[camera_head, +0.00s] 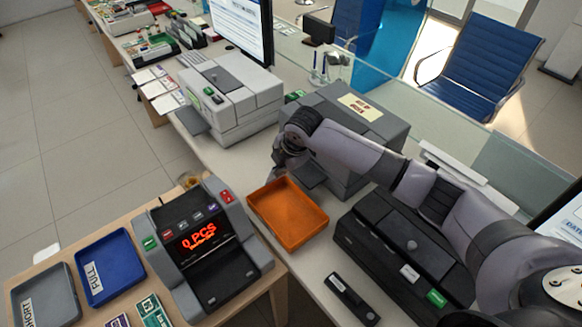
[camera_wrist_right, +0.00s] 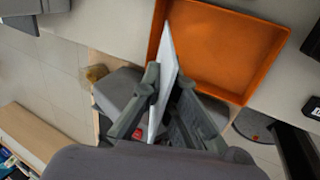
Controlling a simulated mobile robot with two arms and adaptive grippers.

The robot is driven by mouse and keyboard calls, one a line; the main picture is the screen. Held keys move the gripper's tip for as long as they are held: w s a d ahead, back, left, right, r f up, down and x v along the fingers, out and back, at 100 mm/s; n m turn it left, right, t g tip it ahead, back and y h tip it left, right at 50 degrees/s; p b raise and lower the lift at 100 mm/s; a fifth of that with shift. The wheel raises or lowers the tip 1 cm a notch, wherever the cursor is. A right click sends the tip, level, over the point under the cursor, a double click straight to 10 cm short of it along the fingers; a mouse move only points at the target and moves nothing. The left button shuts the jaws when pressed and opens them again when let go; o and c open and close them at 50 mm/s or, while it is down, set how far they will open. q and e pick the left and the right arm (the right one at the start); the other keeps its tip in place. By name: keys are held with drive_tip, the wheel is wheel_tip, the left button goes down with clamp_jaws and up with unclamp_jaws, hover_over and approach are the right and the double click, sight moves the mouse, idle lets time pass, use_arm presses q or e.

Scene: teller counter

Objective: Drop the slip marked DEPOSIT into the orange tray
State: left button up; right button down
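The orange tray (camera_head: 290,214) sits empty on the counter, right of the bill counter, in the head view. It also shows in the wrist view (camera_wrist_right: 225,48). My right gripper (camera_head: 287,160) is above and behind the tray's far edge. In the wrist view, a thin white slip (camera_wrist_right: 165,70) stands nearly edge-on between the right gripper's fingers (camera_wrist_right: 168,88), reaching over the tray's near left part. The gripper appears shut on it. Its marking cannot be read, and the slip is not discernible in the head view. My left gripper is out of view.
A bill counter (camera_head: 205,245) reading 0 PCS stands left of the tray. A grey machine (camera_head: 355,115) is behind my right arm, and a black box (camera_head: 385,255) stands right of the tray. Blue (camera_head: 110,268) and grey (camera_head: 45,300) trays lie at lower left.

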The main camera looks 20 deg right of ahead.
drive_tip(key=shift+w+a+f+n, duration=0.1)
drive_tip(key=shift+a+f+n, duration=0.05)
drive_tip(key=shift+a+n, duration=0.2)
drive_tip(key=shift+d+f+b, duration=0.1)
drive_tip(key=shift+f+b, duration=0.5)
drive_tip(key=shift+b, duration=0.15)
wheel_tip(320, 180, down, 8)
drive_tip(key=b, duration=0.5)
drive_tip(key=shift+b, duration=0.35)
drive_tip(key=c, duration=2.3)
unclamp_jaws()
drive_tip(key=shift+f, duration=0.1)
drive_tip(key=o, duration=0.6)
